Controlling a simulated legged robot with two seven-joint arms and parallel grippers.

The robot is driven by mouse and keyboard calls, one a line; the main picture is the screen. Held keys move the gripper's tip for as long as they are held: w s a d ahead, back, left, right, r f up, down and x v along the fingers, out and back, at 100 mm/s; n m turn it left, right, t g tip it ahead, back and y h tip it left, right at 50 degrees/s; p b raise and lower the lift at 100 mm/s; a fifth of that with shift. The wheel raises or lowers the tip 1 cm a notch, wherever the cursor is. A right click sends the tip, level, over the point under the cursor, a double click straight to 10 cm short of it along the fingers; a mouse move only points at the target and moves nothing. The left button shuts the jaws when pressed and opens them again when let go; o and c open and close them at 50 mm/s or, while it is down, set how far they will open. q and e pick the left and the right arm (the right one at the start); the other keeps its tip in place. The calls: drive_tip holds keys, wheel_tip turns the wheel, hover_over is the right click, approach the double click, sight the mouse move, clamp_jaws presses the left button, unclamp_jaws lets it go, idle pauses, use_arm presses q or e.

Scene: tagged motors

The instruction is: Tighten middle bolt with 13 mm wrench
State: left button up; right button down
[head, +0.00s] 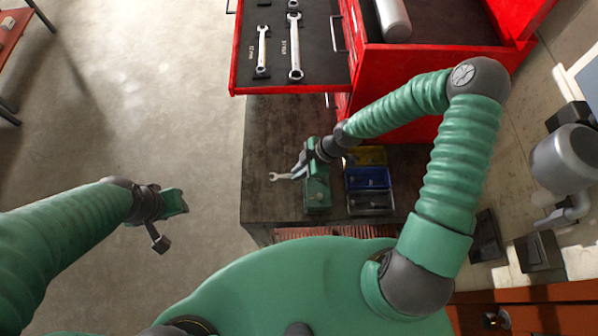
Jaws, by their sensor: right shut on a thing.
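My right gripper (300,172) is over the dark bench top (268,130), left of the small bins. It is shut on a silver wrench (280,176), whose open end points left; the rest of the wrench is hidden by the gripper. My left gripper (168,222) hangs over bare floor at the left. Its fingers are apart and nothing is between them. No bolt can be made out in the head view. A grey motor-like cylinder (565,160) stands at the right edge, partly cut off.
A red cabinet's open drawer (240,70) holds a short wrench (263,50) and a longer wrench (295,50); their labels are too small to read surely. Yellow, blue and dark bins (368,178) sit right of my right gripper.

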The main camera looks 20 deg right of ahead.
drive_tip(key=shift+w+d+m+t, duration=0.15)
drive_tip(key=shift+w+m+t, duration=0.25)
drive_tip(key=shift+m, duration=0.4)
drive_tip(key=shift+w+d+m+t+h, duration=0.25)
drive_tip(key=shift+w+m+t+h, duration=0.25)
drive_tip(key=shift+m, duration=0.6)
drive_tip(key=shift+s+a+n, duration=0.1)
drive_tip(key=shift+n, duration=0.2)
drive_tip(key=shift+s+a+f+n+y, duration=0.1)
drive_tip(key=shift+s+f+n+y, duration=0.05)
drive_tip(key=shift+s+n+y, duration=0.15)
